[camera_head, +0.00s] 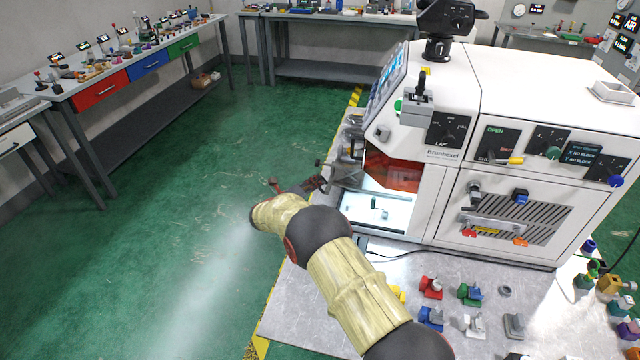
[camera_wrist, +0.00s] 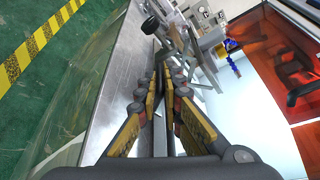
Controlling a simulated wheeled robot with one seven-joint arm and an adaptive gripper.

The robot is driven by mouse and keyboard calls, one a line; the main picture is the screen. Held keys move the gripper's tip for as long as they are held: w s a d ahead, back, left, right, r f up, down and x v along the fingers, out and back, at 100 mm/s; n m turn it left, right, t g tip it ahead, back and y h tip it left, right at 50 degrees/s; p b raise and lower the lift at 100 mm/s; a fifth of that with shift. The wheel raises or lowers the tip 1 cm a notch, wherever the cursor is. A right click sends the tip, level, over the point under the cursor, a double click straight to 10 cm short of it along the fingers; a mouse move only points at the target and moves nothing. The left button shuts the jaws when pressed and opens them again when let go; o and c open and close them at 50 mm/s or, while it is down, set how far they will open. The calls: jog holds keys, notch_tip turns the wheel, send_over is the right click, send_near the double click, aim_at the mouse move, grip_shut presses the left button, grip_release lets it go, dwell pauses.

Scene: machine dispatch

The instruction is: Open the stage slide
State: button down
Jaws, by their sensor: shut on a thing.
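The white machine (camera_head: 455,110) stands at the right of the metal bench, its lit chamber (camera_head: 385,210) open under an orange window (camera_head: 393,172). My gripper (camera_head: 320,184) is beside the chamber's left side, at metal fittings partly hidden by my arm. In the wrist view my gripper (camera_wrist: 165,82) has its fingers close together around a thin grey bar (camera_wrist: 168,118), which seems to be the stage slide's handle. The orange window (camera_wrist: 285,65) and bright chamber floor (camera_wrist: 255,120) lie to the right there. How far the slide is out cannot be told.
Several small coloured parts (camera_head: 432,287) lie on the bench (camera_head: 310,310) in front of the machine. A black cable (camera_head: 400,255) runs along its base. Green floor (camera_head: 180,230) is clear to the left. Metal fittings (camera_wrist: 190,30) crowd the space beyond my fingertips.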

jog(key=shift+f, duration=0.1)
jog(key=c, duration=1.9)
grip_release()
jog(key=v, duration=1.2)
